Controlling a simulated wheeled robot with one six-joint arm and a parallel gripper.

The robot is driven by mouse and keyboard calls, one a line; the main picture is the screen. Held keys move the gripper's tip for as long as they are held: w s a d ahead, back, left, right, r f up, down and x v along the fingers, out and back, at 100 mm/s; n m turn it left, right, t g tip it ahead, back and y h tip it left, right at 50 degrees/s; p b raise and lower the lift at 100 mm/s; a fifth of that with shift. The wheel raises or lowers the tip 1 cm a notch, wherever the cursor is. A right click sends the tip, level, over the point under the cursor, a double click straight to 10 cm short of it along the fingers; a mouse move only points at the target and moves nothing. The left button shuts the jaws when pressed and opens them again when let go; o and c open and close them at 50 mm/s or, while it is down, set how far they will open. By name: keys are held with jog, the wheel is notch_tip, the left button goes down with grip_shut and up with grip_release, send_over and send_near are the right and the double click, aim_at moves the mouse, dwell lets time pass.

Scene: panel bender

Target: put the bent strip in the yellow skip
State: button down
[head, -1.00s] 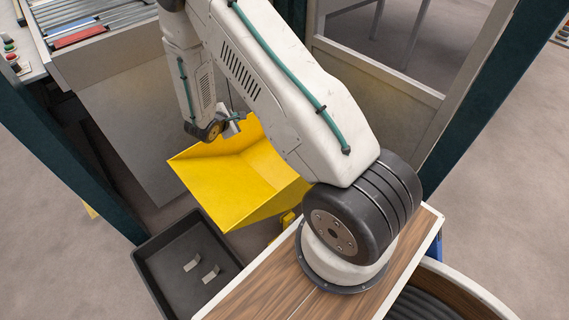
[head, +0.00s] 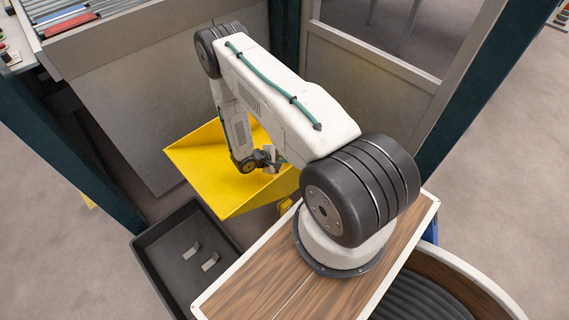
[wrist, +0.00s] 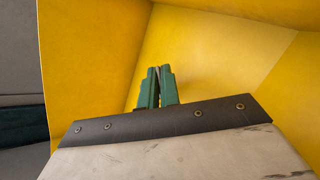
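My gripper (wrist: 157,88) has green fingers that are close together, with a thin pale edge between them, which looks like the bent strip (wrist: 157,76) seen edge-on. Most of the strip is hidden by the fingers. In the head view, my gripper (head: 272,159) is over the yellow skip (head: 207,168), near its right side, with a small grey piece showing at its end. The skip's yellow walls (wrist: 90,62) fill most of the wrist view around and beyond the fingers. My arm covers part of the skip in the head view.
A black tray (head: 172,222) stands on the floor in front left of the skip, with two small bent grey pieces (head: 191,250) in it. A grey panel (head: 130,110) and dark green posts (head: 75,150) stand close around the skip.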

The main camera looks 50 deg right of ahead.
notch_tip(320, 180, down, 4)
jog(key=shift+f, duration=0.1)
jog(key=c, duration=1.6)
grip_release()
